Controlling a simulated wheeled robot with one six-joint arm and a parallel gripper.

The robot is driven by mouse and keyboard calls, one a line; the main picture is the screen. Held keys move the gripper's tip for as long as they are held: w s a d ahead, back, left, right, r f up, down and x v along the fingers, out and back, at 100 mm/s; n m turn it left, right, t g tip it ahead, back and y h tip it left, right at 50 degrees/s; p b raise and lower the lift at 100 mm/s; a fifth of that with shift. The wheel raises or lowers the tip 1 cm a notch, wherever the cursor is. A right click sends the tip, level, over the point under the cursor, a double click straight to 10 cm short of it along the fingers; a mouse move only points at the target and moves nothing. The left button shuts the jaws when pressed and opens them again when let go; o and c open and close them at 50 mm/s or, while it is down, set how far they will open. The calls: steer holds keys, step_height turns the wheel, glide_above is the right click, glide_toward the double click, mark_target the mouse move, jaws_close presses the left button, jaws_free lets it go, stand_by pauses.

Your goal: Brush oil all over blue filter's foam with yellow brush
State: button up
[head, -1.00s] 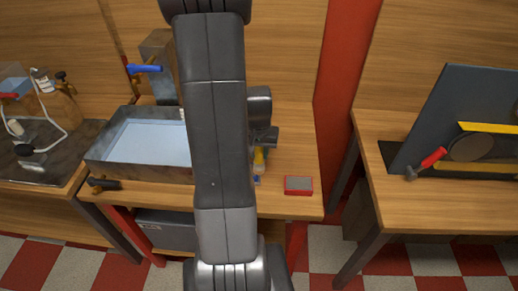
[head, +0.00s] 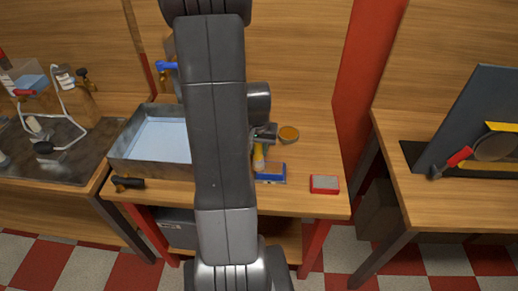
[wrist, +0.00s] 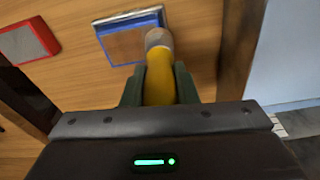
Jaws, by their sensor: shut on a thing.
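My gripper (head: 263,137) is shut on the yellow brush (head: 259,155), which points down. In the wrist view, the brush's yellow handle (wrist: 159,82) sits between my fingers (wrist: 158,88), and its pale grey end overlaps the right side of the blue filter (wrist: 128,46). The bristles are hidden, so I cannot tell whether they touch the foam. The blue filter (head: 271,174) lies flat on the table, partly behind my arm in the head view. Its blue rim frames a brownish inner area in the wrist view.
A red-rimmed filter (head: 324,184) lies to the right of the blue one. A round dish with amber contents (head: 288,133) stands behind. A metal tray (head: 125,158) is at left. The wooden table (head: 310,155) is bare between the dish and the red filter.

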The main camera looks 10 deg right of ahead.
steer(key=shift+w+a, duration=0.15)
steer(key=shift+a, duration=0.2)
step_height(320, 180, up, 4)
steer(key=shift+d+f+p, duration=0.1)
steer(key=shift+f+p, duration=0.15)
steer(key=shift+p, duration=0.85)
steer(key=shift+r+p, duration=0.55)
steer(key=shift+r, duration=0.2)
steer(key=shift+r+p, duration=1.05)
steer(key=shift+r, duration=0.55)
steer(key=shift+f, duration=0.1)
